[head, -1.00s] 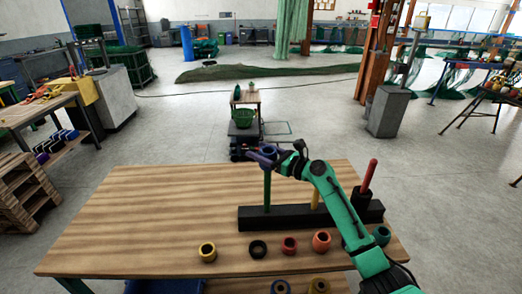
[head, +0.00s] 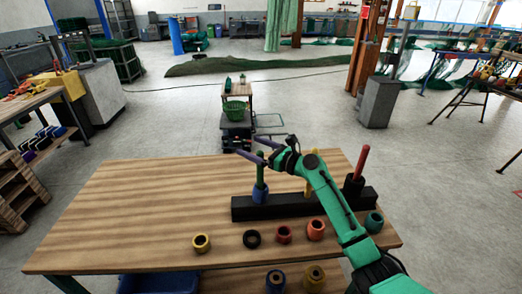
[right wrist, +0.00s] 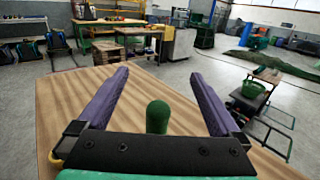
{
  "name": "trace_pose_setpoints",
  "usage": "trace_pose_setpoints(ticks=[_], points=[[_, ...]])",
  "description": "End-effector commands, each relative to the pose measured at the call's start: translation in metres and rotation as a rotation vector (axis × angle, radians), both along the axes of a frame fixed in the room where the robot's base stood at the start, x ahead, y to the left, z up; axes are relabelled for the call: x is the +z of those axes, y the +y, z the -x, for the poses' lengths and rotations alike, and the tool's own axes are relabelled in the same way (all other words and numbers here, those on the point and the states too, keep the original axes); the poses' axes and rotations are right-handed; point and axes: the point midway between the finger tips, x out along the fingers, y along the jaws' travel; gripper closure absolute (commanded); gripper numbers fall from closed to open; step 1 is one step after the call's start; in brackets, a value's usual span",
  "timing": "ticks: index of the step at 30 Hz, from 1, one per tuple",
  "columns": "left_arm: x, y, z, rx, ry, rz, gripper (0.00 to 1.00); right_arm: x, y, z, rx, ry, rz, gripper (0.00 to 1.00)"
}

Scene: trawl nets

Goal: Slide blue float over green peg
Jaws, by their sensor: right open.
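The green peg (head: 260,172) stands upright at the left end of the black base (head: 285,207). The blue float (head: 260,194) is around the green peg, low down at the base. The peg's upper part shows above it. My right gripper (head: 259,151) is open and empty at the peg's top, clear of the float. In the right wrist view the green peg's rounded tip (right wrist: 157,116) shows between the two spread purple fingers (right wrist: 160,75). The float is hidden there. My left gripper is out of view.
A yellow peg (head: 308,186) is partly behind my right arm. A red peg (head: 361,162) carries a black float (head: 353,185). Yellow (head: 201,243), black (head: 252,239), red (head: 284,234) and orange-red (head: 316,230) floats stand along the front. The table's left side is clear.

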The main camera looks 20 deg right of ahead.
Motion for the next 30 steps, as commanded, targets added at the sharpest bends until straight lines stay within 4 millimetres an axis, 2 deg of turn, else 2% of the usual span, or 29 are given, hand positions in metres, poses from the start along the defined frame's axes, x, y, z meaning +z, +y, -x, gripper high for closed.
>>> trace_pose_setpoints(ticks=[5, 12, 15, 20, 30], points=[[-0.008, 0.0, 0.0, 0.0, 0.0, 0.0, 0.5, -0.005, -0.017, 0.029, -0.001, 0.002, 0.004, 0.0], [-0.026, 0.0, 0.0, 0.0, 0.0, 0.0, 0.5, -0.006, -0.054, 0.091, -0.002, 0.003, 0.002, 0.0], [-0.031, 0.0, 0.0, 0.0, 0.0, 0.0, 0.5, -0.004, -0.065, 0.109, -0.001, 0.002, 0.001, 0.0], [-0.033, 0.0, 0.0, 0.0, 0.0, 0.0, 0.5, -0.001, -0.072, 0.122, 0.0, 0.0, 0.001, 0.0], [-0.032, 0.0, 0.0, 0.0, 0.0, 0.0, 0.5, 0.0, -0.073, 0.123, 0.0, -0.001, 0.001, 0.0]])
